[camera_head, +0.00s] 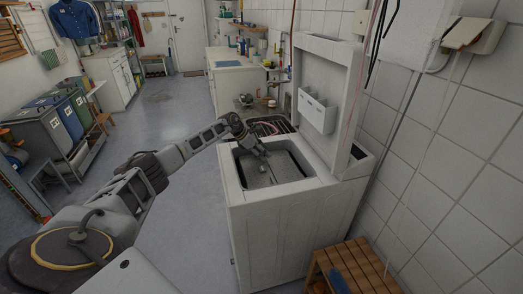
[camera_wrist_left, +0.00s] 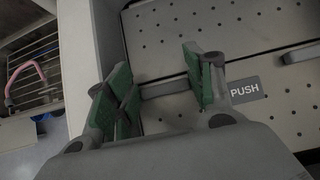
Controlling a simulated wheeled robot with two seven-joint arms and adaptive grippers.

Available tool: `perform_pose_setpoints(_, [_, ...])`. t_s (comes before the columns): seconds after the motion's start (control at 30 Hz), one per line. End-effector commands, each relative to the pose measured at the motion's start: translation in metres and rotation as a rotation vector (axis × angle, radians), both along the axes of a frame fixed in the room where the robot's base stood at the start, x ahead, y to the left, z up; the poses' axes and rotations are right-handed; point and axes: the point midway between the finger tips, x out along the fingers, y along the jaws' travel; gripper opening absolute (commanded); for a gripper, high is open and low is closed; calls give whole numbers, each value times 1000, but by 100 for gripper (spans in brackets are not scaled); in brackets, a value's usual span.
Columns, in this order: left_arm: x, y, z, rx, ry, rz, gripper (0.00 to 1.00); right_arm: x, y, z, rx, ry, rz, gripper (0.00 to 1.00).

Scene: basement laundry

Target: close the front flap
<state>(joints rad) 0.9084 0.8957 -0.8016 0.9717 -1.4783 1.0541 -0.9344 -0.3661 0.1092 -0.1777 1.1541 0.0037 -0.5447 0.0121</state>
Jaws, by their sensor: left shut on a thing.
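The top-loading washer (camera_head: 272,225) stands with its white lid (camera_head: 325,90) raised. Inside its top opening are grey perforated drum flaps (camera_head: 284,166). In the left wrist view one perforated flap (camera_wrist_left: 220,25) lies at the top, and another, with a PUSH label (camera_wrist_left: 245,90), lies below it along a seam. My left gripper (camera_head: 262,155) reaches down into the opening. Its green pads are on either side of a grey bar (camera_wrist_left: 165,89) at the seam, and it is shut on that bar. The gripper body hides part of the lower flap. My right gripper is out of view.
A wooden slatted stool (camera_head: 355,268) stands at the washer's near right side. A tiled wall (camera_head: 440,180) runs behind the raised lid. A wire basket (camera_head: 270,127) sits beyond the washer. Bins (camera_head: 65,122) stand at the left, with open floor between.

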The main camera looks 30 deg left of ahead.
Motion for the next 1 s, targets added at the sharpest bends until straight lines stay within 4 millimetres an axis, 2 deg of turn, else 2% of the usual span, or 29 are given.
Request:
perform_pose_setpoints(0.03, [4,-6,1,4,2,-4,10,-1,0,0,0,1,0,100])
perform_pose_setpoints(0.7, [2,-7,-12,45,57,-7,10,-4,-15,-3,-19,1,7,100])
perform_pose_setpoints(0.73, [2,-7,-12,45,57,-7,54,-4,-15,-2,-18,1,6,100])
perform_pose_setpoints(0.9, [1,-6,-13,45,60,-6,75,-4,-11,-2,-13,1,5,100])
perform_pose_setpoints(1.0, [1,-5,-13,46,60,-4,75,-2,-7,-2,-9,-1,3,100])
